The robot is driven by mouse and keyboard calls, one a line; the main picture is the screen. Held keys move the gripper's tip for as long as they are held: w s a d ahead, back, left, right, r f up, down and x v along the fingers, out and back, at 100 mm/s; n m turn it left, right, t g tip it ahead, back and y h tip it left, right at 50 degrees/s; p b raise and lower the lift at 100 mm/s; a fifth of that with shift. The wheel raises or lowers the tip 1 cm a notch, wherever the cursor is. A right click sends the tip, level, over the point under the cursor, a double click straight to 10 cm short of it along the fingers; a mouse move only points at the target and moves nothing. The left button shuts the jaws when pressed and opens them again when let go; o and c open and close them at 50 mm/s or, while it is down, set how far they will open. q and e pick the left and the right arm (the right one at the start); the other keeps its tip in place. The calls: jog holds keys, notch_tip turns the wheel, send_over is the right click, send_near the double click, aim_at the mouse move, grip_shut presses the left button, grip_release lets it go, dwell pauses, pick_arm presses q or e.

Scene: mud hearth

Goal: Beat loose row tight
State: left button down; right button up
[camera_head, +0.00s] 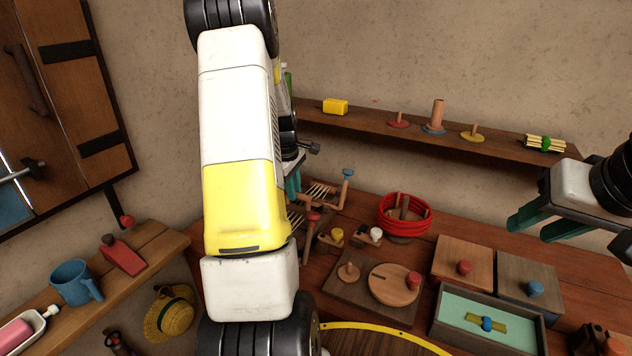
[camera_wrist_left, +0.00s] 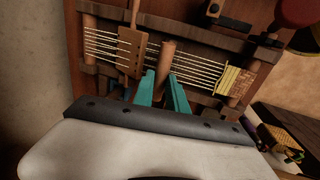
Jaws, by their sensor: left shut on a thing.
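A wooden loom frame (camera_wrist_left: 102,75) with pale warp threads (camera_wrist_left: 195,67) fills the upper left wrist view. A flat wooden comb (camera_wrist_left: 130,48) lies across the threads further left. My left gripper (camera_wrist_left: 164,88) has its teal fingers shut on a round wooden handle (camera_wrist_left: 166,57) in front of the threads. In the head view my arm hides most of the loom (camera_head: 320,192) and the left gripper (camera_head: 293,182). My right gripper (camera_head: 541,225) is open and empty above the bench.
A red ring basket (camera_head: 404,228), lidded boxes (camera_head: 461,259) and an open teal-lined tray (camera_head: 487,341) stand on the bench right of the loom. A wall shelf (camera_head: 365,118) holds small items. A side shelf (camera_head: 120,285) carries a blue mug (camera_head: 72,282) and a red wedge (camera_head: 122,255).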

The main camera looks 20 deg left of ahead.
dwell(0.5)
pick_arm(q)
jog(key=s, duration=0.7)
jog(key=shift+a, duration=0.25)
jog(key=shift+w, duration=0.1)
jog(key=c, duration=1.3)
grip_release()
jog(key=shift+s+r, duration=0.25)
jog(key=shift+r, duration=1.05)
jog(key=shift+s+r, duration=0.3)
jog(key=shift+r, duration=0.95)
jog(key=shift+s+r, duration=0.25)
jog(key=shift+r, duration=1.05)
jog(key=shift+c, duration=0.3)
